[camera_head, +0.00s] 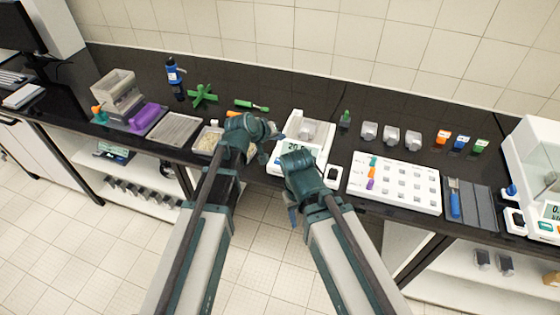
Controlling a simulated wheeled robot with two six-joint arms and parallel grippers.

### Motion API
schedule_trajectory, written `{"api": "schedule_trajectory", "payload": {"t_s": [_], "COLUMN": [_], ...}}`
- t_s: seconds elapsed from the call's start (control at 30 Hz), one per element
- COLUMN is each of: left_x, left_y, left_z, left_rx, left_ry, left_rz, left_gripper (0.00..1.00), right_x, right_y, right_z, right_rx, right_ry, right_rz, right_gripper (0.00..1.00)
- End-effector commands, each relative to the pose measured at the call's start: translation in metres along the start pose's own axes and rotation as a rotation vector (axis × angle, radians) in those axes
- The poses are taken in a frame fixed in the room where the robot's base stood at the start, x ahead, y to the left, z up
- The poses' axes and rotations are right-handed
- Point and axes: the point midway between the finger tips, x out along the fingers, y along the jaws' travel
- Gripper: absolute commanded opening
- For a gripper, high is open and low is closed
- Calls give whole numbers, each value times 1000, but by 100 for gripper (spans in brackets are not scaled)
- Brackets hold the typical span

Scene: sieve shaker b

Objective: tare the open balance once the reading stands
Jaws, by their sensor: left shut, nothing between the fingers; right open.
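The open balance (326,138) is white and stands on the dark bench at the middle of the head view. A grey-white item sits on its pan (307,130). Its lit green display (296,147) is partly covered by my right arm; digits like "20" show, but the full reading is not legible. The front keys are hidden. My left gripper (279,135) is shut and empty at the balance's left edge; contact cannot be told. My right gripper (292,213) is open and empty, hanging low in front of the bench edge.
A white tray with wells (398,190) lies right of the balance, with a small white device (332,174) between. A tray of pale granules (207,141) is at left. An enclosed balance (535,150) stands far right.

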Motion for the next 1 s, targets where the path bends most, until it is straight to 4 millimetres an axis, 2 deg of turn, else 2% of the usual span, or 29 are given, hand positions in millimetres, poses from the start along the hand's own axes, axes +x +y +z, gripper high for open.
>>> {"api": "schedule_trajectory", "payload": {"t_s": [0.27, 0.7, 1.0], "left_x": [16, 56, 61], "left_y": [-12, -41, -44], "left_z": [12, 41, 44], "left_rx": [1, 1, 1], "left_ry": [-1, -1, -1], "left_rz": [0, 0, 0], "left_gripper": [0, 0, 0], "right_x": [23, 80, 86], "right_y": [-2, -8, -8], "right_z": [-1, -5, -5], "right_rx": [1, 2, 2], "right_ry": [0, 0, 0], "right_rz": [0, 0, 0], "right_gripper": [50, 50, 50]}}
